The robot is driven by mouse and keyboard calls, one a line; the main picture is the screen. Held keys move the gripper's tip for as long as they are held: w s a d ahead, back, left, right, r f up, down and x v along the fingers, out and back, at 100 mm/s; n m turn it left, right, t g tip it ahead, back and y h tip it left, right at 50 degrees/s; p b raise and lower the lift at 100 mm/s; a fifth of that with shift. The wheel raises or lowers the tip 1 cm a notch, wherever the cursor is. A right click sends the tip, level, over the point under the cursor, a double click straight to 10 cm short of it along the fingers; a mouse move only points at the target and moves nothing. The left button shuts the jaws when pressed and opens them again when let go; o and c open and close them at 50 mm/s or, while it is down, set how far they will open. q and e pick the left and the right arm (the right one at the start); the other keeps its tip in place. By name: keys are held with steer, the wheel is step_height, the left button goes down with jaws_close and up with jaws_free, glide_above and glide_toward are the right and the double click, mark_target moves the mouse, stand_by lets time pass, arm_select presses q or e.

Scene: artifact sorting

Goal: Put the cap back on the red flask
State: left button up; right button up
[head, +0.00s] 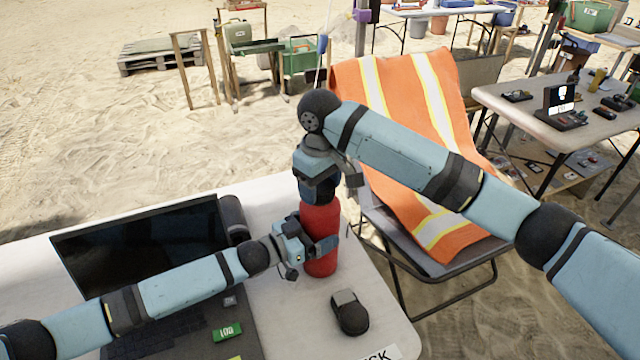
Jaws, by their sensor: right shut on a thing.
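The red flask (320,262) stands upright near the right part of the white table, by the edge. My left gripper (318,246) comes in from the left and is shut around the flask's body, with a finger across its front. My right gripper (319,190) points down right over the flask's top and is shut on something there. That is most likely the cap, but the fingers hide it. I cannot tell whether the cap touches the flask's neck.
A laptop (140,250) with a dark screen lies left on the white table (275,200). A dark mouse-like object (350,314) and a green tag (227,332) are in front. A chair with an orange vest (410,120) stands behind, and another table (500,92) is at right.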

steer(key=o, duration=1)
steer(key=shift+r, duration=2.3)
steer(key=shift+c, duration=0.3)
steer(key=r+n, duration=0.1)
steer(key=n, duration=0.3)
steer(key=shift+a+r, duration=0.1)
steer(key=shift+r, duration=0.25)
steer(key=n, duration=0.1)
steer(key=r+n, duration=0.1)
steer(key=n, duration=0.3)
steer(key=shift+r, duration=0.4)
steer(key=shift+f, duration=4.05)
